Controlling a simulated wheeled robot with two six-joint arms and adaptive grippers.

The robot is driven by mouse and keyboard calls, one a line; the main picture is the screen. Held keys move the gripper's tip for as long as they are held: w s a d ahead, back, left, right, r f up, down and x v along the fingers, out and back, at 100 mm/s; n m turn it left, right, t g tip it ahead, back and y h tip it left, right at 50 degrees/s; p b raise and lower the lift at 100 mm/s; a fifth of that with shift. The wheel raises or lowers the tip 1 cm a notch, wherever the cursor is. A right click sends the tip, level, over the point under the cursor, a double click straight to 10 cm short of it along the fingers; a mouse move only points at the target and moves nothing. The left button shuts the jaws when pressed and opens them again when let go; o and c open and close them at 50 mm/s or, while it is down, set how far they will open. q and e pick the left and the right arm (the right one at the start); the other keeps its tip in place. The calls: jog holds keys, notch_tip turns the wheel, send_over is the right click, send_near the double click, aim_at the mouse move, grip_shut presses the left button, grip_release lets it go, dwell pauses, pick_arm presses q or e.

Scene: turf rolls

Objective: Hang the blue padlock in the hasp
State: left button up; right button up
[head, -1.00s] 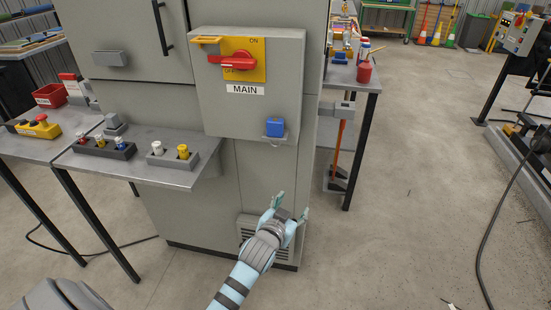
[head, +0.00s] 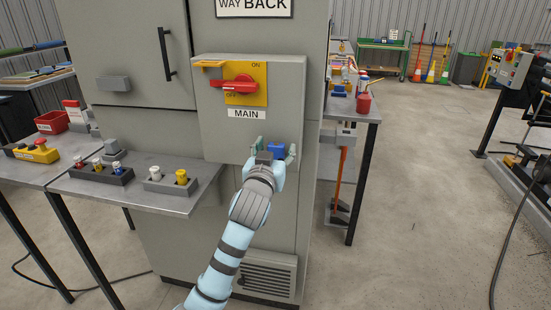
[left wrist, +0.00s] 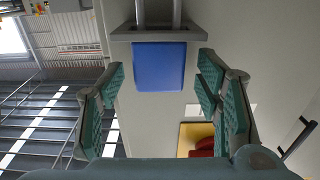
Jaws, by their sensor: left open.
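The blue padlock (head: 279,149) is at the lower right of the grey switch box, on a small grey bracket. In the left wrist view its blue body (left wrist: 158,66) is a plain square against a grey plate with two bars. My left gripper (head: 276,152) is open, with one finger on each side of the padlock. The wrist view shows gaps between both fingers and it. The box carries a red handle (head: 234,84) on a yellow ON/OFF plate. A yellow bracket (head: 208,64) at the box's upper left may be the hasp; I cannot tell. My right gripper is out of view.
A grey shelf (head: 140,195) with padlocks or switches in dark holders juts out left of my arm. A side table (head: 362,112) with bottles stands right of the cabinet.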

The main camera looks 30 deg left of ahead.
pick_arm(q)
jog(key=shift+w+a+f, duration=0.1)
jog(key=shift+w+a, duration=0.1)
jog(key=shift+w, duration=0.45)
jog(key=shift+s, duration=0.1)
jog(key=c, duration=1.3)
